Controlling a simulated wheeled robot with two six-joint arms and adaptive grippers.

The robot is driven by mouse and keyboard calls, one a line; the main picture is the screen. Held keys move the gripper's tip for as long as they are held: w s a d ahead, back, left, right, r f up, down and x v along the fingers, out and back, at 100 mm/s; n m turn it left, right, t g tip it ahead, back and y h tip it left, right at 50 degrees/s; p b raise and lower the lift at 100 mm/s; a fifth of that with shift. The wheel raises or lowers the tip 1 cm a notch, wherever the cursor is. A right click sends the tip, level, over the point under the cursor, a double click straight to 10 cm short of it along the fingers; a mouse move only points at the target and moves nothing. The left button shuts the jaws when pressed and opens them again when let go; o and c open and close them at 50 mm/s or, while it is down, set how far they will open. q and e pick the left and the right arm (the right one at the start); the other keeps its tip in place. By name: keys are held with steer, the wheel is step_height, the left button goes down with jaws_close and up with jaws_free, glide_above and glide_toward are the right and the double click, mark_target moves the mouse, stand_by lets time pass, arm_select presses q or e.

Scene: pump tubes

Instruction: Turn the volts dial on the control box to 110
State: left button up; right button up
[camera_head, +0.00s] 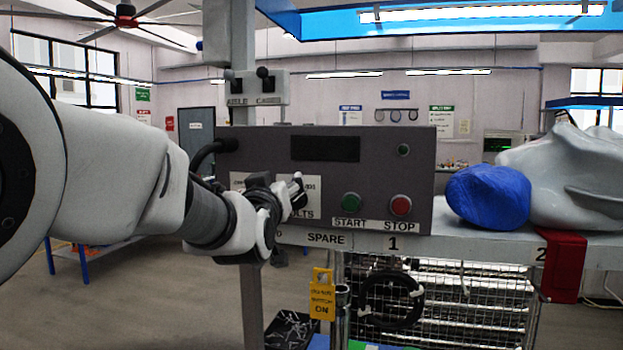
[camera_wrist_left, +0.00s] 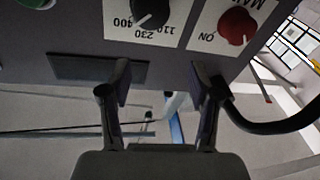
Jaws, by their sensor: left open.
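The grey control box (camera_head: 365,185) stands on a shelf in the head view, with a dark display at its top. The volts dial (camera_wrist_left: 150,12) is a black knob on a white plate marked 400, 230 and 110, at the top of the left wrist view. A pale mark shows on its lower left side, toward the 400 and 230 side; its exact setting is hard to tell. In the head view my left gripper (camera_head: 290,196) hides the dial. In the left wrist view its open, empty fingers (camera_wrist_left: 160,82) are apart from the knob.
A red knob (camera_wrist_left: 237,25) sits beside the dial. A green start button (camera_head: 351,202) and red stop button (camera_head: 401,204) are on the box's right part. A black cable (camera_wrist_left: 275,122) curves near the gripper. A blue bundle (camera_head: 488,197) lies right of the box.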

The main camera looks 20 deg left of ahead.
mark_target(293, 203)
arm_select(q)
steer(key=s+f+m+g+h+p, duration=0.1)
steer(key=s+f+m+h, duration=0.25)
steer(key=m, duration=0.25)
steer(key=shift+y, duration=0.25)
steer(key=w, duration=0.2)
steer(key=w+d+p, duration=0.1)
steer(key=w, duration=0.1)
steer(key=w+p, duration=0.1)
steer(key=w, duration=0.2)
steer(key=shift+d+f, duration=0.2)
steer(key=shift+f, duration=0.15)
steer(key=shift+w+a, duration=0.1)
steer(key=shift+w, duration=0.05)
steer(key=shift+s, duration=0.25)
arm_select(e)
step_height(293, 203, up, 5)
steer(key=shift+s+a+f, duration=0.1)
steer(key=shift+a+f, duration=0.05)
arm_select(q)
steer(key=c, duration=1.2)
